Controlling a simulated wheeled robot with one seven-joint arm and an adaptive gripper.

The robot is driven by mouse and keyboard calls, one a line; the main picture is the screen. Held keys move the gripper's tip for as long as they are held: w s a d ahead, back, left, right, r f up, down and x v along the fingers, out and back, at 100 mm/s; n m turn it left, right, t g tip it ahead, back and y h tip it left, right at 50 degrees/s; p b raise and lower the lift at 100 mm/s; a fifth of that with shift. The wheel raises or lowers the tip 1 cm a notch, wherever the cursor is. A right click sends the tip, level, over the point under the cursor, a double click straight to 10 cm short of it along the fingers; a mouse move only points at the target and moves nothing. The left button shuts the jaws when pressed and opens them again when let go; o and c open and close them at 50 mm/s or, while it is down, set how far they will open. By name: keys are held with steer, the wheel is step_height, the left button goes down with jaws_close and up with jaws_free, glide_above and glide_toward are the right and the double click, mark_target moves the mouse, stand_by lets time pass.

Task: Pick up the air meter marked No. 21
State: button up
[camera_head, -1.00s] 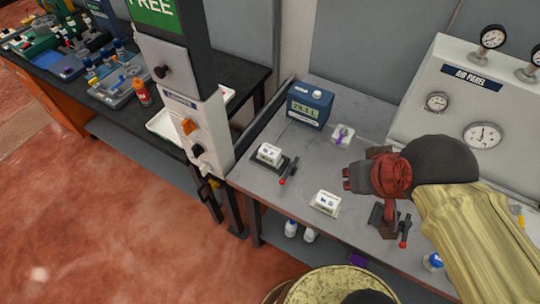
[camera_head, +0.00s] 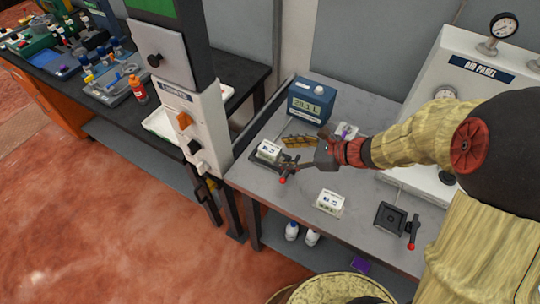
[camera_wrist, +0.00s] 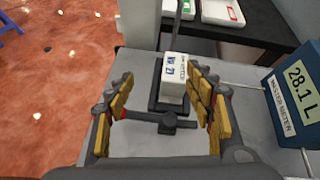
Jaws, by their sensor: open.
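A white box-shaped air meter (camera_head: 268,150) sits on a dark cradle with a red-tipped lever, at the left of the grey bench. In the wrist view its blue marking on the meter (camera_wrist: 173,72) appears to read No. 21. My gripper (camera_head: 290,154) is open and empty just right of this meter. In the wrist view the yellow-padded fingers of my gripper (camera_wrist: 160,90) spread to either side, with the meter ahead between their tips, apart from both pads. A second white meter (camera_head: 330,201) lies on the bench front; its number is too small to read.
A blue master meter (camera_head: 311,102) reading 28.1 L stands behind my gripper. An empty dark cradle (camera_head: 389,217) with a red-tipped lever is at right. A grey-white post (camera_head: 205,130) rises left of the bench. The air panel (camera_head: 470,80) stands at the back right.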

mark_target(273, 148)
steer(key=shift+w+d+f+m+t, duration=0.2)
steer(key=shift+w+d+f+m, duration=0.05)
steer(key=shift+w+f+m, duration=0.3)
steer(key=shift+w+d+f+m+t, duration=0.2)
steer(key=shift+w+d+f+m, duration=0.05)
steer(key=shift+w+f+m, duration=0.25)
steer(key=shift+w+a+f, duration=0.15)
steer(key=shift+w+f, duration=0.05)
steer(key=shift+f, duration=0.05)
steer(key=shift+r+b+x, duration=0.2)
steer(key=shift+b+x, duration=0.5)
steer(key=shift+x, duration=1.05)
steer(key=shift+r+b+x, duration=0.2)
steer(key=shift+b+x, duration=0.5)
steer(key=shift+x, duration=1.1)
steer(key=shift+w+a, duration=0.15)
steer(key=shift+c, duration=0.3)
jaws_close()
steer(key=shift+r, duration=0.1)
